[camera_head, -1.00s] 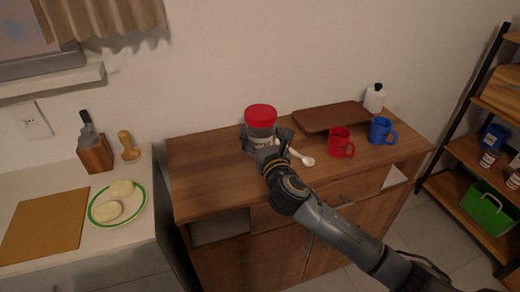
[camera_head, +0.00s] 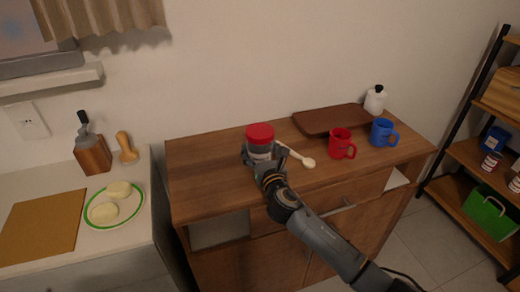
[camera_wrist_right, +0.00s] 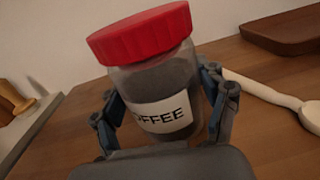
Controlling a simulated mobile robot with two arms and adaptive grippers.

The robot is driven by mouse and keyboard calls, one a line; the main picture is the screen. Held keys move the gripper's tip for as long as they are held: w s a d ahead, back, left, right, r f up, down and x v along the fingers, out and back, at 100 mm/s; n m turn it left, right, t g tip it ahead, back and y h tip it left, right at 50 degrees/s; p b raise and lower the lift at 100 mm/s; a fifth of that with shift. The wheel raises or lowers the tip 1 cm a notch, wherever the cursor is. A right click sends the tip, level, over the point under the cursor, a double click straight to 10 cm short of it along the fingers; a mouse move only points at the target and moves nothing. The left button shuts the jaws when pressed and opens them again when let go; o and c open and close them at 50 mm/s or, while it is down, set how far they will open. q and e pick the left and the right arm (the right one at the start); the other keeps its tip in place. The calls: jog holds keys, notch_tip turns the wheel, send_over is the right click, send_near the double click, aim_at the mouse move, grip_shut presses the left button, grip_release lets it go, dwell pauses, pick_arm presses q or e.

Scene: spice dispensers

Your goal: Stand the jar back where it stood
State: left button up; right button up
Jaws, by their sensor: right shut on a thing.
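The jar (camera_head: 261,136) has a red lid, a clear body with dark contents and a white label. In the right wrist view the jar (camera_wrist_right: 160,85) stands close to upright between the fingers, and part of the word COFFEE can be read. My right gripper (camera_head: 259,155) is shut around the jar's body, over the wooden cabinet top (camera_head: 205,170). I cannot tell whether the jar's base touches the wood, as the gripper hides it. My left gripper is not in view.
A white spoon (camera_head: 297,154) lies just right of the jar. A brown tray (camera_head: 330,119), red mug (camera_head: 340,143), blue mug (camera_head: 382,132) and white bottle (camera_head: 375,100) stand further right. The cabinet top left of the jar is clear.

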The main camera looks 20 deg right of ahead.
jog(key=o, duration=1.7)
jog(key=shift+f, duration=0.15)
jog(key=shift+r, duration=0.25)
jog(key=s, duration=1.2)
jog(key=shift+a, duration=0.25)
